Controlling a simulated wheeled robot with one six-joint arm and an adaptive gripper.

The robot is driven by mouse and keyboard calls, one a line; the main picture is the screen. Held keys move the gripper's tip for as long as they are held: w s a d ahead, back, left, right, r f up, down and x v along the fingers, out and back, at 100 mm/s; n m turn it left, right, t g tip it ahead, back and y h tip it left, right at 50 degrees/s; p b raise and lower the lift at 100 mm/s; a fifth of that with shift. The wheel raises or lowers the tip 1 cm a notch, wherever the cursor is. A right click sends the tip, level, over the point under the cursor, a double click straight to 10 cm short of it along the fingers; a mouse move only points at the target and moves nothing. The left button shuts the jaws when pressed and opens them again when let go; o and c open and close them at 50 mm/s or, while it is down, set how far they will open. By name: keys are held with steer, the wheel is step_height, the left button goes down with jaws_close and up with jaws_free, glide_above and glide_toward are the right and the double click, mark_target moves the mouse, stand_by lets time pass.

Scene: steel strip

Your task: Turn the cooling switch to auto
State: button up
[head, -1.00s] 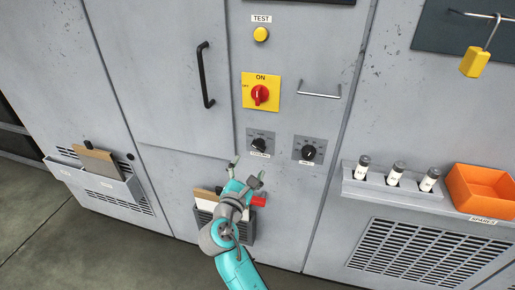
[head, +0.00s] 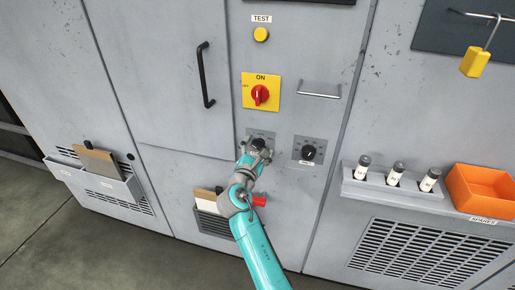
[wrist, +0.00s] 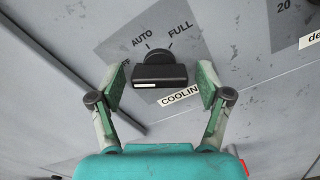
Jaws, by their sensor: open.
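The cooling switch (wrist: 160,72) is a black rotary knob on a grey plate (wrist: 112,45). In the wrist view the plate shows the marks AUTO and FULL above the knob, and a label reading COOLIN beside it, partly covered. A white line on the knob's bar faces the lower left. My gripper (wrist: 162,88) is open, with one finger on each side of the knob and gaps visible. In the head view my gripper (head: 256,152) is at the plate and covers most of the switch (head: 258,143).
A second black knob (head: 308,153) is just to the right. A red-on-yellow ON/OFF switch (head: 260,93) and a yellow TEST button (head: 261,34) are above. A metal handle (head: 319,95) is at the upper right. A document holder (head: 213,222) is below.

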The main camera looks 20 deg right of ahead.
steer(key=c, duration=1.2)
steer(key=shift+o, duration=0.2)
steer(key=m, duration=0.5)
steer(key=shift+m, duration=0.3)
steer(key=m, duration=0.5)
steer(key=shift+a+r+m, duration=0.1)
steer(key=shift+r+m, duration=0.05)
steer(key=shift+m, duration=0.55)
